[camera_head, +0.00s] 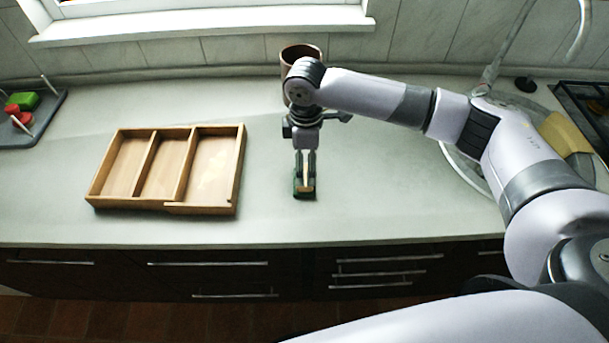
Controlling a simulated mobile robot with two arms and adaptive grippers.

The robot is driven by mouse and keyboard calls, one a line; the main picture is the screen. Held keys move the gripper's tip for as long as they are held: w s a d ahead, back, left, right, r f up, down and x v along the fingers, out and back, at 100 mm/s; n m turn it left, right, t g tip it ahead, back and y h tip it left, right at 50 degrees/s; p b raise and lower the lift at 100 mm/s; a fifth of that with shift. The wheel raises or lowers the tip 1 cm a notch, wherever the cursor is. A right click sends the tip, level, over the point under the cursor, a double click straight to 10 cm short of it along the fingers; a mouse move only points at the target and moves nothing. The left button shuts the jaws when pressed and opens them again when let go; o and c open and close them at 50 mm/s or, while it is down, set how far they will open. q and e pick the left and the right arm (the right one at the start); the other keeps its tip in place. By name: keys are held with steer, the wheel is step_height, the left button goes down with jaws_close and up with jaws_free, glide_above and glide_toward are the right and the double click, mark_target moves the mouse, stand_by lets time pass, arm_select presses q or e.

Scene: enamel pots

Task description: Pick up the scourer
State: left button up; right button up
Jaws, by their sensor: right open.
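My right gripper (304,184) points down over the middle of the counter, between the wooden tray and the sink. Its jaws are open, with one finger on each side of a small tan and dark green thing (305,190) on the counter. This may be the scourer; the fingers hide much of it, and I cannot tell whether they touch it. My left gripper is not in view.
A wooden tray (189,170) with three empty compartments lies left of my right gripper. A brown pot (300,54) stands behind my right wrist. A dark rack (45,120) at far left holds green (22,100) and red things. A sink lies right, partly behind my arm.

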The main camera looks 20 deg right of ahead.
mark_target(305, 174)
steer(key=shift+f, duration=0.45)
step_height(305, 174, down, 4)
steer(key=shift+a+f+p, duration=0.1)
steer(key=shift+f+p, duration=0.15)
steer(key=shift+p, duration=0.65)
steer(key=shift+f, duration=0.25)
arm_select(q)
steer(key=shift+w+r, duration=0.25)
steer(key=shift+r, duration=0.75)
arm_select(e)
steer(key=shift+c, duration=0.5)
steer(key=shift+c, duration=0.6)
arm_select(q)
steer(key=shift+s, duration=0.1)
arm_select(e)
steer(key=c, duration=1)
steer(key=shift+r, duration=0.1)
